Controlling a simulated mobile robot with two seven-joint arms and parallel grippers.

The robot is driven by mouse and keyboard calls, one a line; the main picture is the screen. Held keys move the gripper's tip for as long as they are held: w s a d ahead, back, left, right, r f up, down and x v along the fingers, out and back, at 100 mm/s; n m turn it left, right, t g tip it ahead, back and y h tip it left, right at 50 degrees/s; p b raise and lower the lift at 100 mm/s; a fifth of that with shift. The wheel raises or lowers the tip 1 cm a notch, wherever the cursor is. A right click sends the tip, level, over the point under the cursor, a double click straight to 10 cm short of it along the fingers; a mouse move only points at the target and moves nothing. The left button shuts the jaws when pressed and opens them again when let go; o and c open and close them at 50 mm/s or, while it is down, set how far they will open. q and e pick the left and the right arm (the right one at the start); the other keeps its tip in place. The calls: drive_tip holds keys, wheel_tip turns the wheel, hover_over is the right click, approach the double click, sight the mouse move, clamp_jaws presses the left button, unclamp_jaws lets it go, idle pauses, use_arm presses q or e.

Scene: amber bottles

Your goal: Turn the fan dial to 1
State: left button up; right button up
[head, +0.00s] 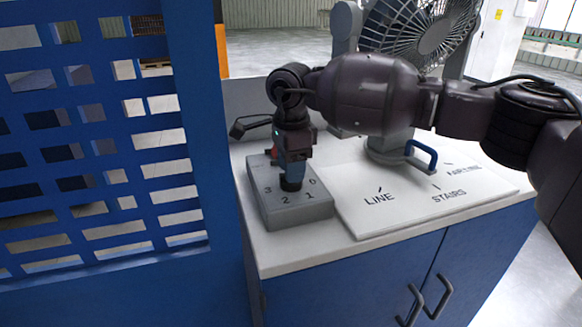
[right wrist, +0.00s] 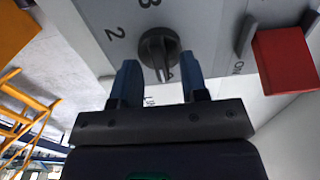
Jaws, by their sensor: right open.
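The fan dial (right wrist: 158,52) is a round black knob with a raised bar, on a grey control box (head: 300,212) marked 3, 2, 1 and 0. In the head view, the dial (head: 291,184) shows just under my right gripper (head: 291,172), which points down at the box. In the right wrist view, my right gripper (right wrist: 160,84) is open, with one blue fingertip on each side of the knob's lower part. I cannot tell whether they touch it. The bar points toward the gripper; the number it points at is hidden. My left gripper is not in view.
A red switch part (right wrist: 285,58) sits beside the dial on the box. The fan (head: 420,30) stands behind my right arm. A blue slatted rack (head: 190,110) stands left.

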drive_tip(key=shift+f, duration=0.5)
drive_tip(key=c, duration=0.6)
clamp_jaws()
